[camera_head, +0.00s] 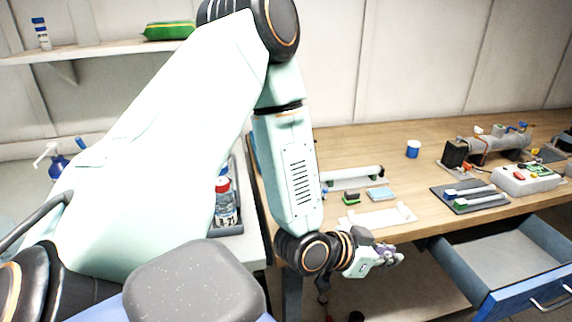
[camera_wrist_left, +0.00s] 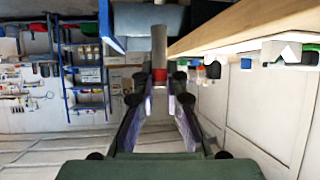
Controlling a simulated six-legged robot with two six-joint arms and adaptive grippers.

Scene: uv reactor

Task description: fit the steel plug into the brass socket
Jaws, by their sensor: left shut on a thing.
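My left gripper (camera_head: 388,256) is in front of the wooden bench's front edge, left of the open drawer. In the left wrist view, its two fingers (camera_wrist_left: 160,100) are shut on a grey rod with a red band, which I take to be the steel plug (camera_wrist_left: 159,48). The plug points away from the palm. In the head view the plug is too small to make out. I cannot pick out the brass socket. A grey cylindrical reactor (camera_head: 497,143) with a black end block lies at the back right of the bench. My right gripper is not in view.
An open blue drawer (camera_head: 525,285) juts out at the lower right. On the bench (camera_head: 365,147) are a blue cup (camera_head: 413,149), a dark tray (camera_head: 460,205) with two rods, a control box (camera_head: 527,179) and a white holder (camera_head: 375,219).

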